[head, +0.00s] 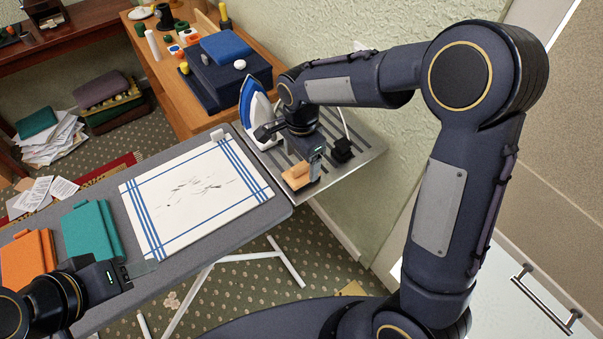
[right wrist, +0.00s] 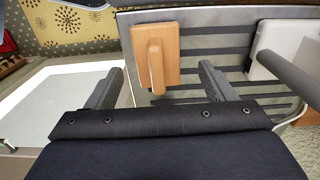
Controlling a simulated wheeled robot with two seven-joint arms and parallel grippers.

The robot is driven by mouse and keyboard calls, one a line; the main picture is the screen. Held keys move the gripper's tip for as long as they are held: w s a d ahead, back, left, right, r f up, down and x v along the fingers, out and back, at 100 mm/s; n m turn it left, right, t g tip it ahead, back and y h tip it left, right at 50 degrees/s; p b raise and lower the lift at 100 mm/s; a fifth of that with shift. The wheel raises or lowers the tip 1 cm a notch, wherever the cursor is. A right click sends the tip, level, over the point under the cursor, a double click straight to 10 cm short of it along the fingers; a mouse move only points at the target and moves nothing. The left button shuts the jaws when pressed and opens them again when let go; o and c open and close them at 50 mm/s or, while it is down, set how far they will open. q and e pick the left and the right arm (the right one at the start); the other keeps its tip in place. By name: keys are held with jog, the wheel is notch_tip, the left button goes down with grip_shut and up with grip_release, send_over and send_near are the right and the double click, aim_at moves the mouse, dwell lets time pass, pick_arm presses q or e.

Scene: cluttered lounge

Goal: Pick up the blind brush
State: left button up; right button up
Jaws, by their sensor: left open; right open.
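A tan wooden block with a raised bar handle, apparently the blind brush (head: 297,177), lies on the slatted metal rest at the end of the ironing board. In the right wrist view the block (right wrist: 170,60) lies ahead of the fingers, with its handle upward. Its underside is hidden. My right gripper (right wrist: 160,88) is open and empty, its fingers spread wider than the block and apart from it. In the head view the right gripper (head: 294,150) is over the rest, partly hiding it. My left gripper (head: 128,274) is open and empty by the board's near edge.
A wall adjoins the rest.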

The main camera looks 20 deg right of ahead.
aim_at(302, 163)
notch_tip(302, 163, down, 4)
jog(key=shift+s+f, duration=0.15)
jog(key=shift+f, duration=0.1)
jog(key=shift+c, duration=0.3)
jog(key=c, duration=1)
jog(key=shift+c, duration=0.2)
jog(key=shift+r, duration=0.45)
notch_tip(302, 163, up, 2)
jog(key=shift+r, duration=0.15)
jog(key=s+r+b, duration=0.1)
jog(key=s+r, duration=0.9)
jog(key=s, duration=0.4)
jog(key=shift+d, duration=0.4)
